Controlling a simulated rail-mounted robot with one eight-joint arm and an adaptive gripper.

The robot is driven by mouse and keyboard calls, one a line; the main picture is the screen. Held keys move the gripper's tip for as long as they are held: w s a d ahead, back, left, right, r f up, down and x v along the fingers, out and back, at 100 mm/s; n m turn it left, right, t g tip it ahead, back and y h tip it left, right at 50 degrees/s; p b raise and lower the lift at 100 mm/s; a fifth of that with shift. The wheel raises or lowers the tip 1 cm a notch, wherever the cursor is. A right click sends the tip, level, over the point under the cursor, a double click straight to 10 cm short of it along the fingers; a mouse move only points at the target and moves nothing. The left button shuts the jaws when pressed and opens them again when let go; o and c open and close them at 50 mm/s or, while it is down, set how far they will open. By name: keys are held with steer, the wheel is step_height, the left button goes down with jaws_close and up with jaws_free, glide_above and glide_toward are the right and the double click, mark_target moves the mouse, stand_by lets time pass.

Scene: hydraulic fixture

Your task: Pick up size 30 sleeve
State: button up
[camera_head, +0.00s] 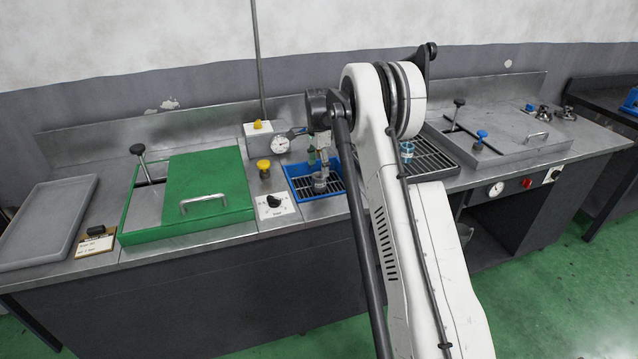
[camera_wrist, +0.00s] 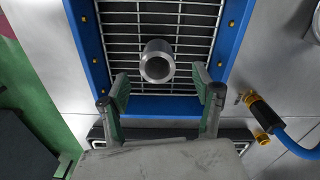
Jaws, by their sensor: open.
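A grey metal sleeve (camera_wrist: 157,62) stands on the wire grate inside a blue-rimmed tray (camera_wrist: 88,50) in the wrist view. Its open end faces the camera; no size marking can be read. My gripper (camera_wrist: 162,88) is open, with one finger to each side and the sleeve a little beyond the fingertips, between their lines. In the head view the sleeve (camera_head: 319,182) shows small in the blue tray (camera_head: 297,196), below my gripper (camera_head: 318,165), whose fingers are too small there to make out.
A green lidded box (camera_head: 205,180) stands left of the blue tray. A dark grated tray (camera_head: 440,165) with a blue-ringed part (camera_head: 407,148) lies to the right. A gauge (camera_head: 280,144), a yellow knob (camera_head: 263,165) and a switch box (camera_head: 274,206) sit close by. A blue hose (camera_wrist: 292,145) lies at right.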

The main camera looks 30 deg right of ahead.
mark_target(319, 175)
steer(key=f, duration=0.4)
steer(key=shift+s+f, duration=0.2)
steer(key=shift+f, duration=0.15)
jaws_close()
